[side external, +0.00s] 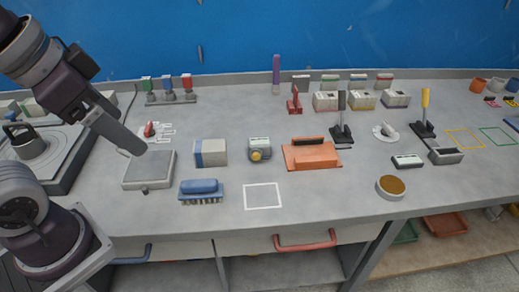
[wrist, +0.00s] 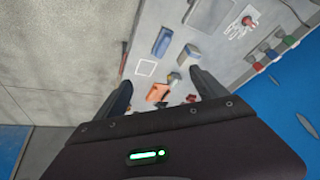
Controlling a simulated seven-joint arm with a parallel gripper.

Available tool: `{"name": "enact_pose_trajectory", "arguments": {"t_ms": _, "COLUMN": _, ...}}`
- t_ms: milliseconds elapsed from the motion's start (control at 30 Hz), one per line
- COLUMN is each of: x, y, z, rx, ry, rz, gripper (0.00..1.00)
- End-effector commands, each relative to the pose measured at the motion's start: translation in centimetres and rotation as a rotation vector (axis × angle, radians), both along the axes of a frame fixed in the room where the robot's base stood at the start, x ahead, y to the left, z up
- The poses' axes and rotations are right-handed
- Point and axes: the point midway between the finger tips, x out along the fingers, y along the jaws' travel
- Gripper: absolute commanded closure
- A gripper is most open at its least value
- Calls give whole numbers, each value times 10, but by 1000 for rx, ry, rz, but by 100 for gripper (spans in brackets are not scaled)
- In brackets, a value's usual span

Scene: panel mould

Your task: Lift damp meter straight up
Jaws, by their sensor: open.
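I cannot tell for certain which item is the damp meter. One candidate is a small grey-white device with a green-marked top and a round yellow part (side external: 259,149), standing mid-bench; it also seems to show between my fingers in the wrist view (wrist: 174,79). Another is a small flat device with a dark face (side external: 407,161) at the right. My gripper (side external: 136,150) is at the left, above the grey square block, well apart from both. In the wrist view my gripper (wrist: 160,80) has its two dark fingers spread with nothing held between them.
A blue-and-beige box (side external: 210,153), a blue brush (side external: 201,190) and an orange float (side external: 311,155) stand around the yellow-marked device. A grey square block (side external: 149,170) lies below my gripper. A white outlined square (side external: 263,196) on the bench is empty. Upright-handled tools (side external: 342,120) stand further right.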

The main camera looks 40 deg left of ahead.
Motion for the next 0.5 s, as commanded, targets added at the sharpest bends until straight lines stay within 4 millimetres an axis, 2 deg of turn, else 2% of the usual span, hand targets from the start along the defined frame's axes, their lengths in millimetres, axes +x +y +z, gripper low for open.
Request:
{"name": "enact_pose_trajectory", "arguments": {"t_ms": 133, "x": 85, "y": 1, "z": 15, "rx": 198, "ry": 114, "rz": -431, "gripper": 18}}
{"name": "enact_pose_trajectory", "arguments": {"t_ms": 200, "x": 134, "y": 1, "z": 8, "rx": 285, "ry": 170, "rz": -684, "gripper": 18}}
{"name": "enact_pose_trajectory", "arguments": {"t_ms": 267, "x": 176, "y": 2, "z": -7, "rx": 350, "ry": 212, "rz": -911, "gripper": 18}}
{"name": "enact_pose_trajectory", "arguments": {"t_ms": 300, "x": 204, "y": 2, "z": -22, "rx": 386, "ry": 237, "rz": -1068, "gripper": 18}}
{"name": "enact_pose_trajectory", "arguments": {"t_ms": 367, "x": 242, "y": 3, "z": -51, "rx": 429, "ry": 267, "rz": -1304, "gripper": 18}}
{"name": "enact_pose_trajectory", "arguments": {"t_ms": 400, "x": 265, "y": 3, "z": -73, "rx": 449, "ry": 280, "rz": -1455, "gripper": 18}}
{"name": "enact_pose_trajectory", "arguments": {"t_ms": 500, "x": 306, "y": 5, "z": -129, "rx": 480, "ry": 290, "rz": -1780, "gripper": 18}}
